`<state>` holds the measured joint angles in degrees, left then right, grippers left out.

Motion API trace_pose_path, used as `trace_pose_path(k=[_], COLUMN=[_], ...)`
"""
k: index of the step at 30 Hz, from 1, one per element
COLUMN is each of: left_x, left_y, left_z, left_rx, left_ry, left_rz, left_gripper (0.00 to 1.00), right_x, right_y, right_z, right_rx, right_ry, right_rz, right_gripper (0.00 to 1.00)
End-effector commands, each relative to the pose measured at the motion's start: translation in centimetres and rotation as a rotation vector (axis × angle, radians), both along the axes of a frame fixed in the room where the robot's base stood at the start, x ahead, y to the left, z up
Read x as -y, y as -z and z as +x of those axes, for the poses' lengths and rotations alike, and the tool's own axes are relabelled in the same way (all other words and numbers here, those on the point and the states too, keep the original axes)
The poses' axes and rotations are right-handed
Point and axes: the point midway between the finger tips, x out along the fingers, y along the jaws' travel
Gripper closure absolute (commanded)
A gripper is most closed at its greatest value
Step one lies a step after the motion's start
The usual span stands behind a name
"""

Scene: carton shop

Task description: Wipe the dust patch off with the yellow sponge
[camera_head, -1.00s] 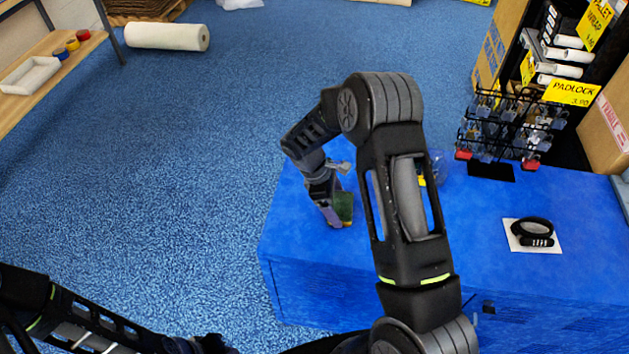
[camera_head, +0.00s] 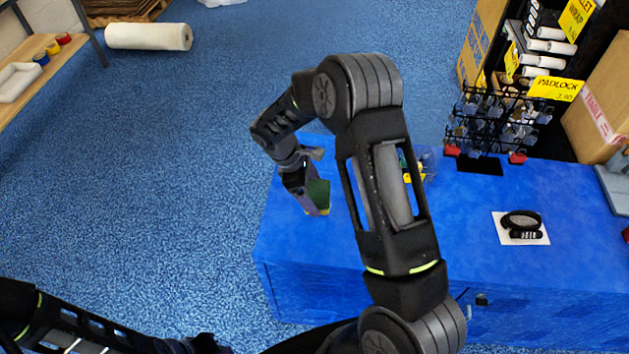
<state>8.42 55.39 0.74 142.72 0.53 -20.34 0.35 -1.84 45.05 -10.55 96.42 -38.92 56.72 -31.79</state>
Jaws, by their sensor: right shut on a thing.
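My right gripper (camera_head: 308,200) is shut on the sponge (camera_head: 319,194), near the left end of the blue counter (camera_head: 470,235). The sponge shows a dark green face with a thin yellow edge at the bottom. It is at or close to the counter top; I cannot tell whether it touches. No dust patch can be made out; my right arm hides part of the counter. My left arm comes in at the lower left, and its gripper (camera_head: 207,345) is dark and partly cut off at the bottom edge, so its jaws cannot be judged.
A clear bin with yellow items (camera_head: 414,172) stands behind my right arm. A padlock rack (camera_head: 495,120) stands at the counter's back. A black coiled lock on a white card (camera_head: 521,228) lies to the right. The counter between them is clear.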

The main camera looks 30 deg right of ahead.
Motion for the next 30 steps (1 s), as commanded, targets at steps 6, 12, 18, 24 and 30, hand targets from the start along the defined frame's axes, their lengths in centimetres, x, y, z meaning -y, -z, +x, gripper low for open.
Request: trace_pose_path(k=[6, 12, 18, 24, 30], left_x=[-0.1, -0.1, -0.1, -0.1, -0.1], left_y=[-1.3, -1.5, -1.4, -1.4, -1.0], left_z=[-0.2, -0.2, -0.2, -0.2, -0.2], left_rx=[-0.005, -0.006, -0.006, -0.006, -0.006], left_ry=[0.000, -0.001, -0.001, -0.001, -0.001], left_rz=[0.003, 0.004, 0.004, 0.004, 0.004], left_gripper=[0.80, 0.80, 0.80, 0.80, 0.80], right_x=[-0.3, -0.4, -0.4, -0.4, -0.3], right_y=[-2.2, -2.7, -2.6, -2.6, -2.4], right_z=[0.0, 0.0, 0.0, 0.0, 0.1], right_rx=[0.002, 0.001, 0.001, 0.001, 0.005], right_ry=[0.001, 0.002, 0.002, 0.002, 0.006], right_rz=[0.000, 0.000, 0.000, 0.000, 0.000], right_gripper=[0.48, 0.48, 0.48, 0.48, 0.48])
